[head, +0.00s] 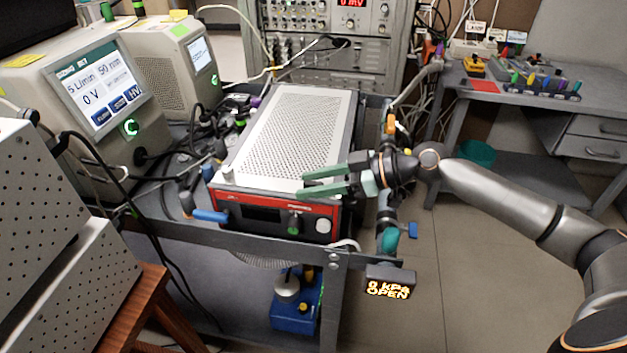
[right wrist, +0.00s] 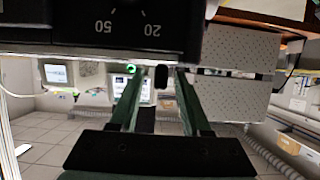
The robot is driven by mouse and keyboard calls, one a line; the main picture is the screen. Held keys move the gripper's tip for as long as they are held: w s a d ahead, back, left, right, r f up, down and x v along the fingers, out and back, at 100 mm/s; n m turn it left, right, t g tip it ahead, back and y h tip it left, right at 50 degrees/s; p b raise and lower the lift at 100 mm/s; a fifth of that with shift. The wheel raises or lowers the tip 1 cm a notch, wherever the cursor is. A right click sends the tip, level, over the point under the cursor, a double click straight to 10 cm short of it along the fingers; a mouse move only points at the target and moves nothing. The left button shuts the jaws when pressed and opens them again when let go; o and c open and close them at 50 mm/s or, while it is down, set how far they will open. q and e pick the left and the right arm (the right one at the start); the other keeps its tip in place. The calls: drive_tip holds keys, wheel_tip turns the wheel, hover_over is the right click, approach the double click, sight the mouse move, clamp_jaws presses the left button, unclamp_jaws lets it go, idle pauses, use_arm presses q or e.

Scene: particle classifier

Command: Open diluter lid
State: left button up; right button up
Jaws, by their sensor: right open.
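The diluter, a box with a red and dark front panel (head: 262,214), stands on the grey cart. Its pale perforated lid (head: 292,130) lies flat on top, apparently closed. My right gripper (head: 301,184) reaches in from the right, its two green fingers open and apart over the lid's front right part. I cannot tell whether they touch it. In the right wrist view the open fingers (right wrist: 158,76) point up the picture, with a small dark piece (right wrist: 161,78) showing between them. A dark panel marked 50 and 20 (right wrist: 125,18) crosses the top. My left gripper is not in view.
Two display instruments (head: 95,90) and loose black cables stand left of the diluter. A rack of electronics (head: 345,55) is behind it. Open floor lies further right.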

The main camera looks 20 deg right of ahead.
clamp_jaws()
idle(0.3)
idle(1.1)
